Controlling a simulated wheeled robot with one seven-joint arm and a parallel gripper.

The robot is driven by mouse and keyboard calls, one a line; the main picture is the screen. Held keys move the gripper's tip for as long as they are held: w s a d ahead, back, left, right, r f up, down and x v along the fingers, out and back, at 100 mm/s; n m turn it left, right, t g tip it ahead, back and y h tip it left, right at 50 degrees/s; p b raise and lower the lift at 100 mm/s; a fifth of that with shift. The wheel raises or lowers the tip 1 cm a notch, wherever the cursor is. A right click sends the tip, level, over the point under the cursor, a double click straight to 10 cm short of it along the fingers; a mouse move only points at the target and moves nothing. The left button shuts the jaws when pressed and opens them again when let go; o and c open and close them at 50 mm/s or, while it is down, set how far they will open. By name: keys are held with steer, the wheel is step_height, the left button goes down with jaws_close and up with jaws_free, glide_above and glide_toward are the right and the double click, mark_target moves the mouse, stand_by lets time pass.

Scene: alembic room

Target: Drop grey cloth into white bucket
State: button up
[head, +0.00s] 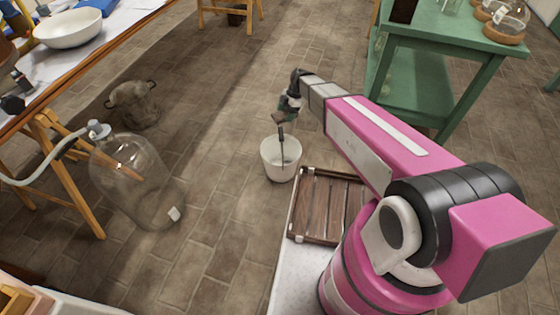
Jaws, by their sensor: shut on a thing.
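The white bucket (269,169) stands upright on the brick floor near the middle of the head view, its open top facing up. My gripper (281,127) is above the bucket, pointing down. It is shut on a narrow dark grey hanging thing, which looks like the grey cloth (282,145). The cloth hangs down in front of the bucket's opening, and its lower end appears within the rim. Whether it touches the inside of the bucket I cannot tell. The fingertips are small and dark here, and the bucket's bottom is hidden.
A slatted wooden tray (325,208) is just right of the bucket, on my base. A large glass bottle (135,180) and a dark pot (133,105) stand on the floor at left. A green table (425,70) stands at upper right. Floor behind the bucket is clear.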

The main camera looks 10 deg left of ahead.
step_height(320, 180, down, 5)
steer(key=shift+f, duration=0.2)
stand_by(0.3)
steer(key=o, duration=0.9)
steer(key=v, duration=1.1)
steer(key=shift+f, duration=0.1)
